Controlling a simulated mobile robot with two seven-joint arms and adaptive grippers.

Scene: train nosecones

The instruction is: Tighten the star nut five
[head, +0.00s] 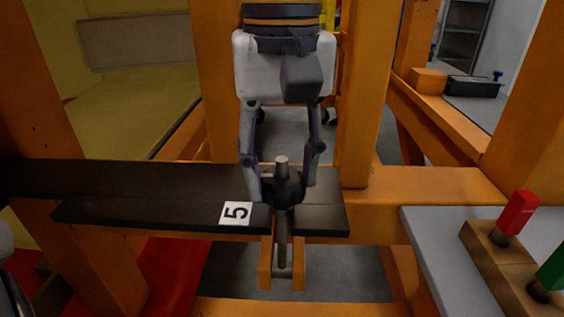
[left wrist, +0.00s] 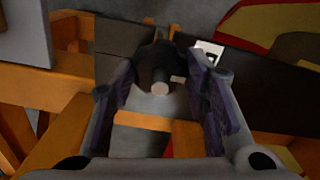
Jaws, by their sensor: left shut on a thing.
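The star nut five (head: 283,190) is dark and sits on an upright grey threaded rod (head: 282,162) at the dark bar (head: 150,212), next to a white label "5" (head: 236,213). My left gripper (head: 281,187) comes down from above with its two fingers on either side of the nut, shut on it. In the left wrist view the nut (left wrist: 155,64) and the round rod end (left wrist: 160,88) show between the purple-padded fingers (left wrist: 160,85). The fingers hide part of the nut's sides. My right gripper is not in view.
Orange beams surround the spot, with one post (head: 365,95) close behind my left gripper. A grey table (head: 440,245) at the right carries a wooden block (head: 490,255) with red (head: 517,213) and green pieces. An orange fork bracket (head: 265,265) sits below the nut.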

